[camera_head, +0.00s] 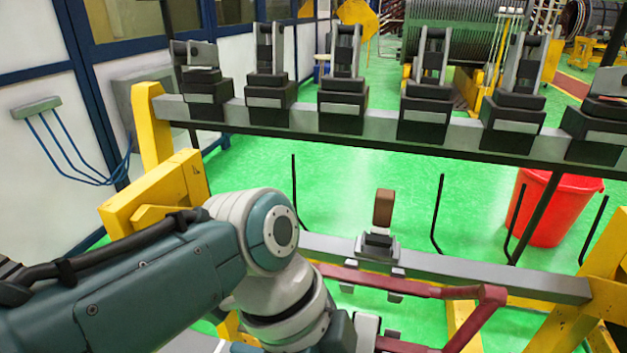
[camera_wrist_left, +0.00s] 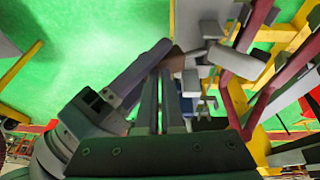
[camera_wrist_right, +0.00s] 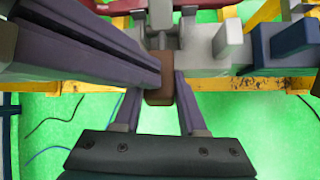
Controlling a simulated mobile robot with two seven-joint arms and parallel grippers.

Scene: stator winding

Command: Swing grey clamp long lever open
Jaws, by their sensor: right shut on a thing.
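In the right wrist view, a brown lever handle (camera_wrist_right: 160,90) sits between the fingers of my right gripper (camera_wrist_right: 157,105), which is shut on it. Grey clamp parts (camera_wrist_right: 215,45) lie just beyond it. The paired fingers of my left gripper (camera_wrist_right: 75,50) reach in from the left, their tips close to the handle; I cannot tell if they touch it. In the left wrist view the left gripper's fingers (camera_wrist_left: 160,85) are close together with a narrow gap. A brown handle (camera_head: 383,208) stands upright on a grey clamp (camera_head: 378,244).
A grey lower rail (camera_head: 480,277) runs between yellow supports (camera_head: 580,315). Dark red bars (camera_head: 400,286) lie in front of it. An upper rail (camera_head: 395,130) carries several dark clamps. A red bin (camera_head: 550,212) stands at the right.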

